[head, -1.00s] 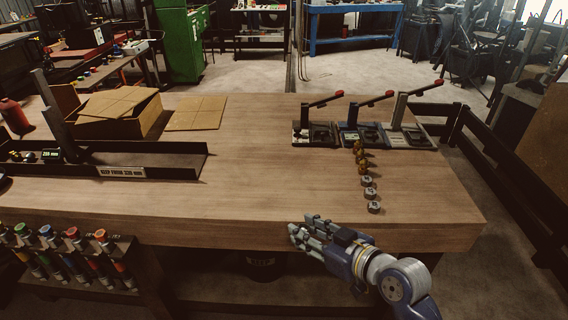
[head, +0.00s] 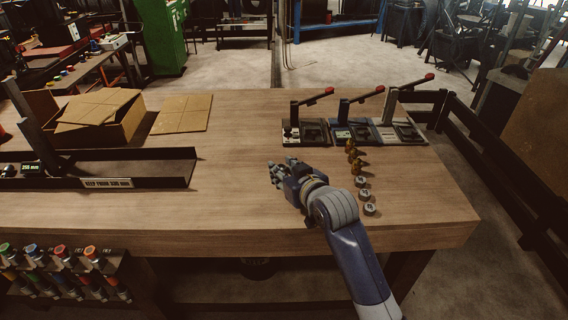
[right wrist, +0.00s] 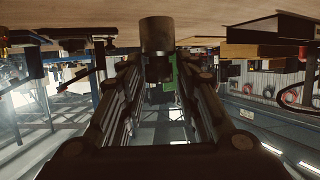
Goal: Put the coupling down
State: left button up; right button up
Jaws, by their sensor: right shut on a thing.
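My right gripper (head: 276,174) is over the middle of the wooden bench (head: 235,205), left of the row of small fittings. In the right wrist view its fingers are shut on the coupling (right wrist: 158,36), a dark metallic cylinder with a narrower part between the fingertips. The wood surface shows behind the coupling at the top of that view; I cannot tell if they touch. In the head view the coupling is too small to tell from the fingertips. My left gripper is out of view.
Brass fittings (head: 354,160) and silver round pieces (head: 367,196) stand in a row right of my gripper. Several lever presses (head: 344,132) stand behind them. A cardboard box (head: 102,118) and a black tray (head: 108,183) are at the left. The bench middle is clear.

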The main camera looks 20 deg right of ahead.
aim_at(284, 166)
jog(key=w, duration=0.2)
jog(key=w+d, duration=0.1)
jog(key=w, duration=0.1)
jog(key=w+d+p, duration=0.1)
jog(key=w, duration=0.1)
jog(key=shift+w+f, duration=0.1)
jog(key=shift+f, duration=0.15)
notch_tip(284, 166, down, 3)
jog(key=shift+r+p, duration=0.15)
jog(key=shift+p, duration=0.3)
jog(key=shift+f, duration=0.45)
jog(key=shift+f, duration=0.1)
jog(key=o, duration=1.1)
